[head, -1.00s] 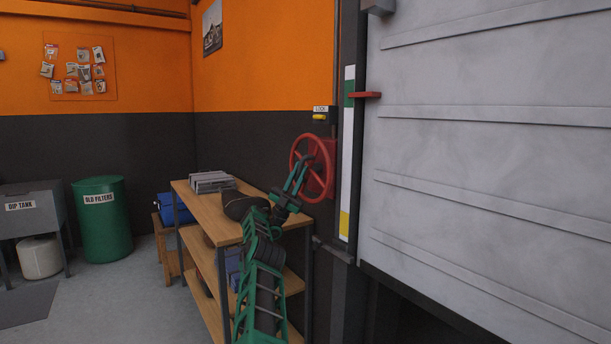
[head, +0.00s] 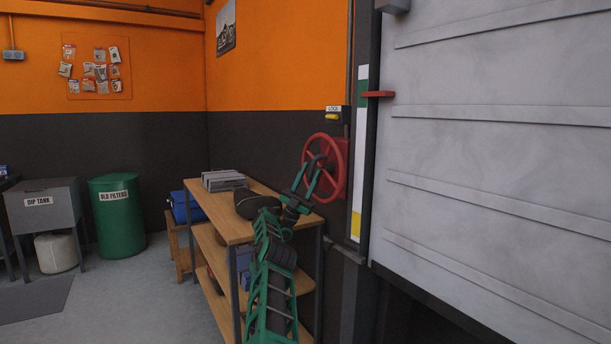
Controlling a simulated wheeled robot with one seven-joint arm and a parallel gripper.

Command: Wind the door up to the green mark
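The grey door (head: 500,160) fills the right side, partly raised, with a dark gap below it. A red pointer (head: 379,94) on its left edge is level with the green mark (head: 362,95) on the upright white strip (head: 358,150). The strip has a yellow band (head: 356,226) at its foot. The red handwheel (head: 341,172) is on the wall left of the strip. My gripper (head: 317,163) is at the wheel's left side, its fingers visibly apart and overlapping the rim in view. I cannot tell whether they touch it.
A yellow piece (head: 332,117) under a small label, apparently "LOCK", is above the wheel. A wooden shelf unit (head: 238,229) with a dark rounded item (head: 250,204) stands close beside my arm. A green drum (head: 117,218) is further left, with clear floor (head: 150,290) in front.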

